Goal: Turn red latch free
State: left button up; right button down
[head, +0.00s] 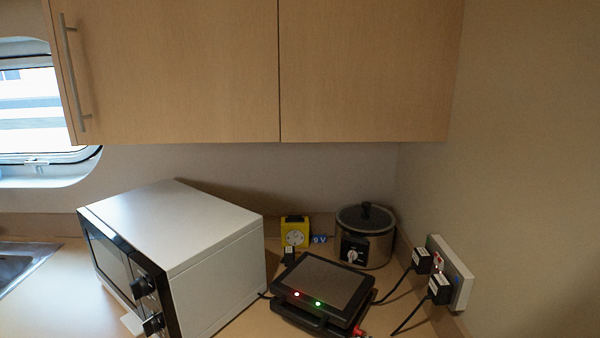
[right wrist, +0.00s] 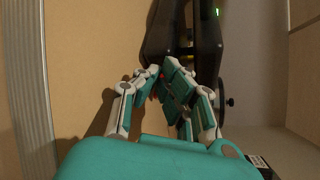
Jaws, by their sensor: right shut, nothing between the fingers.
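A black grill-like appliance (head: 322,286) with a grey top plate stands on the counter, with a red and a green light on its front. A small red part, apparently the red latch (head: 360,334), shows at its front right corner, at the bottom edge of the head view. In the right wrist view my right gripper (right wrist: 158,80) is shut and empty, its teal fingertips close to the front of the black appliance (right wrist: 183,35). Specks of red show at the fingertips. The latch is mostly hidden there, and I cannot tell whether the fingers touch it. My left gripper is not in view.
A white microwave (head: 215,235) stands to the left of the appliance. A slow cooker (head: 366,236) and a yellow timer (head: 295,231) stand behind it. A wall socket (head: 458,272) with black plugs and cables is on the right. Cabinets (head: 370,65) hang above.

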jog(key=shift+w+d, duration=0.25)
jog(key=shift+w, duration=0.1)
dwell(0.5)
jog(key=shift+r+p, duration=0.3)
jog(key=shift+p, duration=0.1)
jog(key=shift+w+d+r+p, duration=0.1)
jog(key=shift+w+r+p, duration=0.1)
jog(key=shift+r+p, duration=0.35)
jog(key=shift+f, duration=0.15)
jog(key=shift+s+a+r+p, duration=0.2)
jog(key=shift+s+p, duration=0.1)
jog(key=shift+p, duration=0.25)
jog(key=shift+s+d, duration=0.55)
jog(key=shift+d, duration=0.3)
jog(key=shift+s+d, duration=0.6)
jog(key=shift+d, duration=0.25)
jog(key=shift+s+d, duration=0.55)
jog(key=shift+d, duration=0.3)
jog(key=shift+f, duration=0.15)
